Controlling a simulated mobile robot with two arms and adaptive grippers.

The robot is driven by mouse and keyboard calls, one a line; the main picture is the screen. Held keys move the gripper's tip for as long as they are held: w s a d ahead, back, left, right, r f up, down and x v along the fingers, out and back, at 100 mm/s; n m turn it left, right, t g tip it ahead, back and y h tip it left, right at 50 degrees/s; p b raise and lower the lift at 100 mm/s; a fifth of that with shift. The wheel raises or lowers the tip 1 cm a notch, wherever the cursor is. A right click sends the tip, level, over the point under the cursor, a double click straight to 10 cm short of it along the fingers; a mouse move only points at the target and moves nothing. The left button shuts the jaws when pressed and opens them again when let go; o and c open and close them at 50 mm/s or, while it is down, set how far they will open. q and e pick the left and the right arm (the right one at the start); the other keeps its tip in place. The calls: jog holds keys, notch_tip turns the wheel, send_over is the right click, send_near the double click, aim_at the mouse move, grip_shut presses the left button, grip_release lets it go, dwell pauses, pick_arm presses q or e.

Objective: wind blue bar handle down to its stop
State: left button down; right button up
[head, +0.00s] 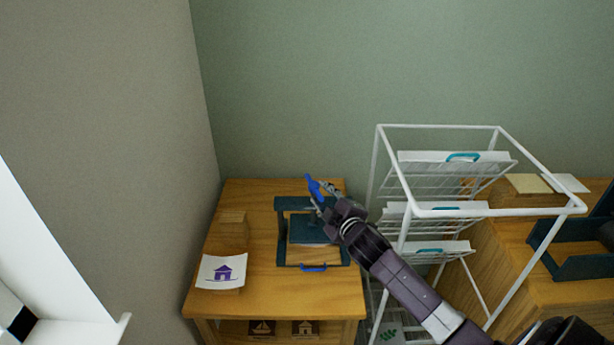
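A small dark teal press (283,203) stands on the wooden table. The blue bar handle (313,186) is at its top and looks tilted, its upper end leaning left. My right gripper (326,190) comes in from the lower right and is at the handle, just right of it, overlapping its lower part. Its fingertips are small and partly hidden, so I cannot tell whether they are closed on the bar or only beside it. A second blue handle (313,268) is on the press's low front edge. My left gripper is not in view.
A white wire rack (437,127) with trays stands close on the right, beside my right arm. A wood block stack (232,230) and a purple house print (222,271) lie left of the press. The table (270,300) is bare in front. Walls close the back and left.

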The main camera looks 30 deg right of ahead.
aim_at(312, 184)
jog(key=shift+w+d+f, duration=0.1)
jog(key=shift+w, duration=0.45)
jog(key=shift+w+d+p, duration=0.2)
jog(key=shift+w+p, duration=0.1)
jog(key=shift+w, duration=0.25)
jog(key=x, duration=0.4)
jog(key=shift+w+p, duration=0.25)
jog(key=shift+p, duration=0.15)
jog(key=shift+w+d+f, duration=0.15)
jog(key=shift+w+f, duration=0.05)
jog(key=shift+w, duration=0.4)
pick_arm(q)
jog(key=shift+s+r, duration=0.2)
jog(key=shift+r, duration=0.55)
